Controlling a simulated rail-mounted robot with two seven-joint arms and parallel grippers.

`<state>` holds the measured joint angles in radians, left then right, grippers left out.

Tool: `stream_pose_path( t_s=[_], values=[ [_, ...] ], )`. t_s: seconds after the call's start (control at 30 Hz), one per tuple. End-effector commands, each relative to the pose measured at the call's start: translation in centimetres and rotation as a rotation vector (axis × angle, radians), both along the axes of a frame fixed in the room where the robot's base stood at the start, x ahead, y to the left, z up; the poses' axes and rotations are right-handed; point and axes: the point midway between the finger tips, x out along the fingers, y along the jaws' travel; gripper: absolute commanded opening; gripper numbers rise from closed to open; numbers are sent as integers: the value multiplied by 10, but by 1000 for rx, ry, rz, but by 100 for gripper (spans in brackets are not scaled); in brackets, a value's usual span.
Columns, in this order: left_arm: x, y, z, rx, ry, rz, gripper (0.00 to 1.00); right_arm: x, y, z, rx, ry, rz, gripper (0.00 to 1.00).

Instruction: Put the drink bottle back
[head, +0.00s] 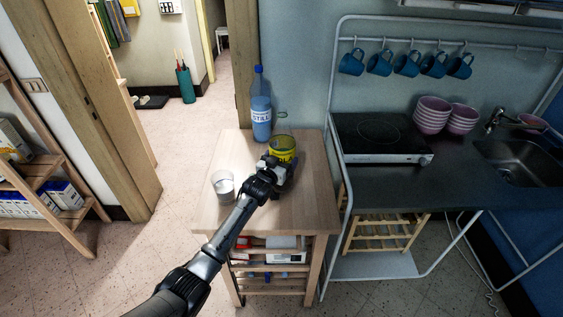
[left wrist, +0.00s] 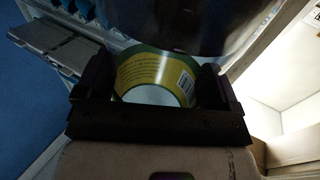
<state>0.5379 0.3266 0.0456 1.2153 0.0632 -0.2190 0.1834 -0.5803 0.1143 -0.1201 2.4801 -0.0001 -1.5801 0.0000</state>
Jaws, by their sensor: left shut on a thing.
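A clear blue-tinted bottle (head: 261,108) with a white STILL label stands upright at the back of a small wooden table (head: 212,213). My left gripper (head: 277,168) is in front of it and to its right, over the table. It is shut on a round yellow container (head: 281,148), apart from the bottle. In the left wrist view my left gripper (left wrist: 155,98) has this container's yellow-green label with a barcode (left wrist: 160,72) between its fingers. I cannot tell whether the container touches the table. The right gripper is not in view.
A clear glass (head: 223,186) stands at the table's front left. A kitchen unit with a hob (head: 380,132), purple bowls (head: 433,113) and a sink is on the right. Blue mugs (head: 407,65) hang above. A wooden shelf (head: 45,170) with cartons is at the left.

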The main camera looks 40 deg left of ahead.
Motion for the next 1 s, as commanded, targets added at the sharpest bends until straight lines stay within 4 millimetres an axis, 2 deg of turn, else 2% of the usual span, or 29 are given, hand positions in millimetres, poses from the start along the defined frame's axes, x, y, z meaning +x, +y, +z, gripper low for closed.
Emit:
stream_pose_path(
  t_s=[0.47,0.5,0.6,0.9,1.0],
  values=[
    [0,0,-8,1,-5,0,39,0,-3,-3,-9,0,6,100],
    [0,0,-9,0,-1,0,90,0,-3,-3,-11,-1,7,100],
    [0,0,-9,0,-1,0,100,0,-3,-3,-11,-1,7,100],
    [0,0,-4,0,-2,0,100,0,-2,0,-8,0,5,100],
    [-9,-2,-6,0,0,-1,100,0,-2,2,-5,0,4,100]
  ],
)
